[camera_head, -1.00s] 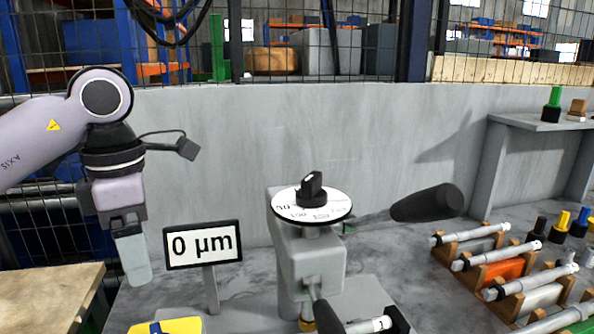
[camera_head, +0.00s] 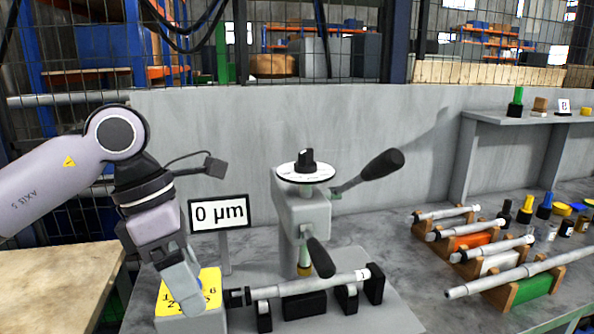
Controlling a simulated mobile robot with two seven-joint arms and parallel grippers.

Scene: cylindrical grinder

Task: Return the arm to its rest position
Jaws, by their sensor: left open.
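My left gripper (camera_head: 183,283) hangs from my grey left arm (camera_head: 62,188) at the left. It points down and is open, with nothing seen between its fingers. It is in front of a grey block with a yellow numbered top (camera_head: 207,284) and hides part of it; I cannot tell whether they touch. My right arm and gripper are not in view.
The grinder (camera_head: 303,215) has a round dial and black handles. A shaft (camera_head: 312,285) lies across its black supports. A 0 µm display (camera_head: 219,213) stands close to my arm. Several shafts (camera_head: 470,234) lie in racks at right. A wooden table (camera_head: 50,275) is at left.

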